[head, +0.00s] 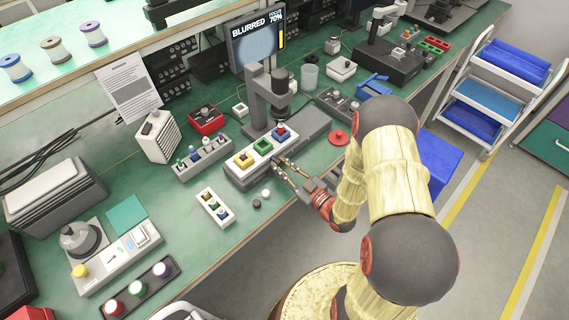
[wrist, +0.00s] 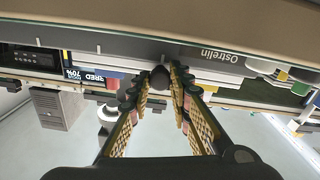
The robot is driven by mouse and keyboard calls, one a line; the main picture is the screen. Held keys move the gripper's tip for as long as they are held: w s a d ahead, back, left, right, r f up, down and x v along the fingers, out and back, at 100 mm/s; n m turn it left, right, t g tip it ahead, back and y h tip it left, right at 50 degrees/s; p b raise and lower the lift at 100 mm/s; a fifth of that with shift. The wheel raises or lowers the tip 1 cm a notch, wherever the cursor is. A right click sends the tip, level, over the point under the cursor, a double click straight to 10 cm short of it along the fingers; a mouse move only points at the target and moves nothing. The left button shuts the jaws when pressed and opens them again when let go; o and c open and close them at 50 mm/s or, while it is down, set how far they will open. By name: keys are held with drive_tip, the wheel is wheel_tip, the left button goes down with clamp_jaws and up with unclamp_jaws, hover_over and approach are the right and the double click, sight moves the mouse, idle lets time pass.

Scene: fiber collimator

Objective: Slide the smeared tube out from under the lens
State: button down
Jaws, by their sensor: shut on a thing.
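A grey microscope-like stand (head: 262,105) holds a lens (head: 281,88) above a long slide. The slide (head: 240,177) carries a yellow holder (head: 243,160), a green holder (head: 262,146) and a red holder (head: 281,132), each with a small part in it. The red holder sits beneath the lens. I cannot tell which part is smeared. My gripper (head: 282,166) is at the slide's front edge. In the wrist view its fingers close on a dark round knob (wrist: 160,77) at the slide's front. The screen (head: 259,40) reads "BLURRED" and 70%.
A white rack (head: 214,207) with small parts and two loose caps stand in front of the slide. Another rack (head: 203,157) is to its left. A grey block extends right of the stand's base.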

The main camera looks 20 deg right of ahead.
drive_tip(key=shift+s+a, duration=0.1)
drive_tip(key=shift+a, duration=0.1)
drive_tip(key=c, duration=1.6)
unclamp_jaws()
drive_tip(key=shift+a, duration=0.1)
drive_tip(key=shift+s, duration=0.1)
drive_tip(key=shift+s+d, duration=0.25)
drive_tip(key=shift+d, duration=0.05)
drive_tip(key=v, duration=1.1)
drive_tip(key=shift+s, duration=0.15)
